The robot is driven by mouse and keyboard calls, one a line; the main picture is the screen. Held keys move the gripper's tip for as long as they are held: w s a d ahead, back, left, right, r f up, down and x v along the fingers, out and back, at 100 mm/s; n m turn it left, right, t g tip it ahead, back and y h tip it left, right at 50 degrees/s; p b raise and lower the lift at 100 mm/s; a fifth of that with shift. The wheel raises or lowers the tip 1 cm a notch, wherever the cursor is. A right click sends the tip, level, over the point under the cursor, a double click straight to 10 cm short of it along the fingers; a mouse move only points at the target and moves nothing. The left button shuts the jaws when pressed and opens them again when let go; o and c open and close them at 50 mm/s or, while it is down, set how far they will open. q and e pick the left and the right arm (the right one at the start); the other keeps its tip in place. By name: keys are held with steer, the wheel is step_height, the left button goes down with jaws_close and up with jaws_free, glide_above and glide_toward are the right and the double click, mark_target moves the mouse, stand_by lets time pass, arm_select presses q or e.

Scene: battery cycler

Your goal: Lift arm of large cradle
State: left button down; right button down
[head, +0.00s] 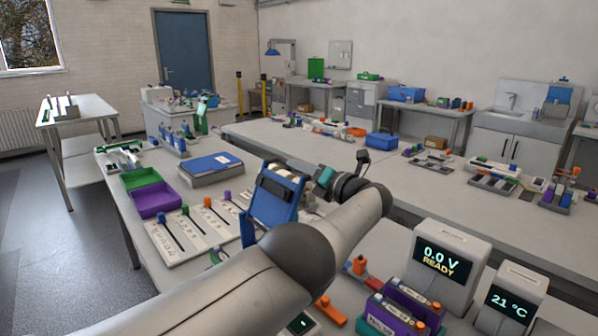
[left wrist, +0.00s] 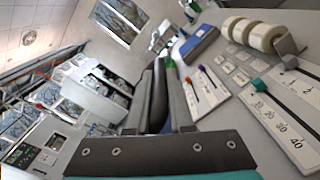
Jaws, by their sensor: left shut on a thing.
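My left arm crosses the head view from the lower left. The teal part of my left gripper (head: 325,179) shows behind a tilted blue panel (head: 270,214); its fingertips are hidden there. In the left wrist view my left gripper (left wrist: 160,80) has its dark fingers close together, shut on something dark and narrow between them. I cannot tell for sure that this is the arm of the large cradle. Pale rolls (left wrist: 250,34) in a grey holder stand to the right of the fingers. My right gripper is not in view.
White boards with coloured sliders (head: 180,233) lie to the left of the blue panel. A purple bin (head: 156,200) and a blue case (head: 211,166) are beyond them. A display reading 0.0 V (head: 440,262) and purple boxes (head: 412,300) stand at the lower right.

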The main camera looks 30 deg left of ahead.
arm_select(q)
steer(key=c, duration=0.8)
jaws_free()
steer(key=shift+w, duration=0.1)
steer(key=shift+d, duration=0.1)
steer(key=shift+d+p, duration=0.15)
steer(key=shift+p, duration=0.2)
steer(key=p+v, duration=0.6)
steer(key=v, duration=0.9)
steer(key=shift+f, duration=0.15)
